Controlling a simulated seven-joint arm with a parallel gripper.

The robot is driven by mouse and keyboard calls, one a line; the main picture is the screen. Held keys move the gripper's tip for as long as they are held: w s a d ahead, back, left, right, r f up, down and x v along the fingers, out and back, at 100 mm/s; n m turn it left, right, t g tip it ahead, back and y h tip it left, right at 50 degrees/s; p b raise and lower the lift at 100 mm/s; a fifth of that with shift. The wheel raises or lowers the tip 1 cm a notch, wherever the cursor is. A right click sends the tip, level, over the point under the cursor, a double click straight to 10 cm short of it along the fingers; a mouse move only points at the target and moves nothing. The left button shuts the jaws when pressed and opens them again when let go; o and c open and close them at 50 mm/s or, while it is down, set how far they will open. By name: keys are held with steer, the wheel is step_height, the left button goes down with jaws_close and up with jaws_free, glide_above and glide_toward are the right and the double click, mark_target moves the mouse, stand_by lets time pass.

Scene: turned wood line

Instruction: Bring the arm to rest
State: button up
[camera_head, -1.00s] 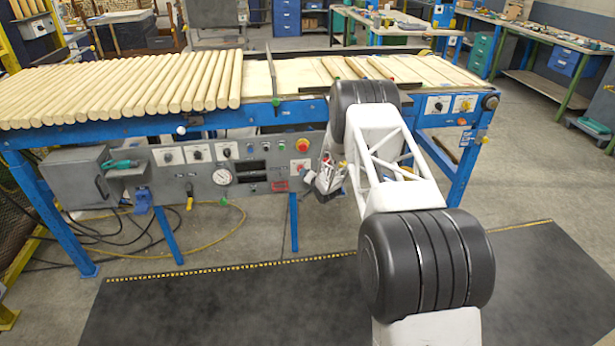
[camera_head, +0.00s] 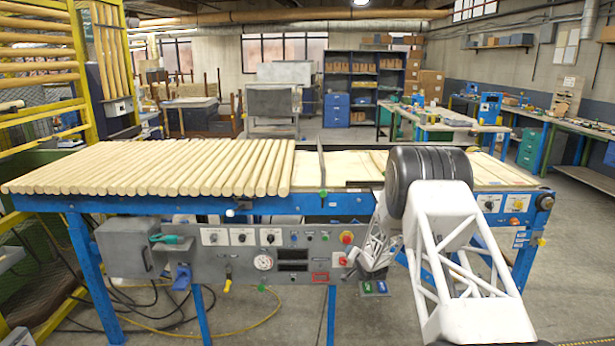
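My arm (camera_head: 455,235) rises from the bottom right, a white lattice link ending in a large black joint (camera_head: 430,180) in front of the right part of the line table. Beyond this joint a thinner white lattice part (camera_head: 376,245) drops down at the front of the control panel. My gripper (camera_head: 357,268) is at its low end, small and partly lost against the panel. I cannot make out its fingers or anything held.
Turned wood rods (camera_head: 160,168) lie side by side on the blue-framed line (camera_head: 100,203). The grey control panel (camera_head: 215,262) with knobs and a red button (camera_head: 346,237) hangs below, close to my arm's end. Open floor (camera_head: 575,270) lies to the right.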

steer(key=s+d+r+g+h, duration=0.1)
steer(key=s+r, duration=0.4)
steer(key=r, duration=0.4)
steer(key=s+r+g+h, duration=0.1)
steer(key=s+r, duration=0.4)
steer(key=r, duration=0.3)
steer(key=s+r+n+g+h, duration=0.1)
steer(key=s+r, duration=0.6)
steer(key=s, duration=0.2)
steer(key=s+r+n+g, duration=0.1)
steer(key=s+r+g, duration=0.1)
steer(key=s+r, duration=0.65)
steer(key=s+r+n+g, duration=0.1)
steer(key=s+r, duration=0.1)
steer(key=s, duration=1)
steer(key=s+r+g, duration=0.2)
steer(key=s+r, duration=0.1)
steer(key=s, duration=0.9)
steer(key=s+a+n+g, duration=0.1)
steer(key=s, duration=1.1)
steer(key=s+a+f+n+g, duration=0.1)
steer(key=s, duration=1.2)
steer(key=shift+a+f+g, duration=0.25)
steer(key=shift+a+g, duration=0.1)
steer(key=shift+g, duration=0.05)
